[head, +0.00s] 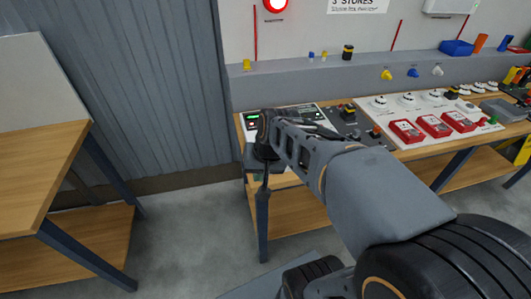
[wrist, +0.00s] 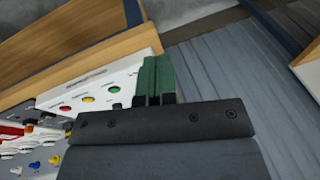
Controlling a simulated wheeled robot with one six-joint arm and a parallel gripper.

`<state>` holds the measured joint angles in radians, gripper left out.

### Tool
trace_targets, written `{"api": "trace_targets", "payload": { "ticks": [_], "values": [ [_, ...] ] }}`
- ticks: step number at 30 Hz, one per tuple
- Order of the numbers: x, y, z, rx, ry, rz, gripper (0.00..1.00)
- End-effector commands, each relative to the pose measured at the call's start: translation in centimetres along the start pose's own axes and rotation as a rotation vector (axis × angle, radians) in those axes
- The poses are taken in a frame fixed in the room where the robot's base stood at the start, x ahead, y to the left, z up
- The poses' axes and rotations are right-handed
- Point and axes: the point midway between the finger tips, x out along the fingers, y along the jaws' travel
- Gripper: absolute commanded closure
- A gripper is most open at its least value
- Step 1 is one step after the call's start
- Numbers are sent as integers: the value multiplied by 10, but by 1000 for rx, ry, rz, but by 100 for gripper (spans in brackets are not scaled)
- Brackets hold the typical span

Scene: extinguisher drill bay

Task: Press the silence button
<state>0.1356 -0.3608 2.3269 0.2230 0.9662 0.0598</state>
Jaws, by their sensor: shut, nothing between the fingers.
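A white panel (wrist: 100,88) in the wrist view carries a red button (wrist: 64,108), a yellow button (wrist: 88,100) and a green button (wrist: 113,89) in a row. Their labels are too small to read, so I cannot tell which is the silence button. My gripper (wrist: 154,78) has green fingers, shut and empty, beside the green-button end of the panel; I cannot tell whether they touch anything. In the head view my gripper (head: 257,176) is at the bench's left end, and my arm hides most of the button panel.
The wooden bench (head: 285,213) also carries a white board with red boxes (head: 435,126) and several knobs. A second wooden table (head: 35,165) stands at left. A red lamp (head: 275,4) is on the wall. Grey floor (head: 190,235) is clear between the tables.

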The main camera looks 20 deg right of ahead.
Motion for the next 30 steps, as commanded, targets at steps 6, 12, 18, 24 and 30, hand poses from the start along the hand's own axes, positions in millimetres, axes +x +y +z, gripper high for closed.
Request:
{"api": "trace_targets", "payload": {
  "ticks": [6,12,18,24,30],
  "values": [
    [4,4,-85,483,-148,-205,100],
    [17,27,-149,819,-235,-381,100],
    [26,47,-182,992,-276,-487,100],
    [29,52,-190,1033,-285,-515,100],
    [29,51,-189,1031,-285,-514,100]
  ]
}}
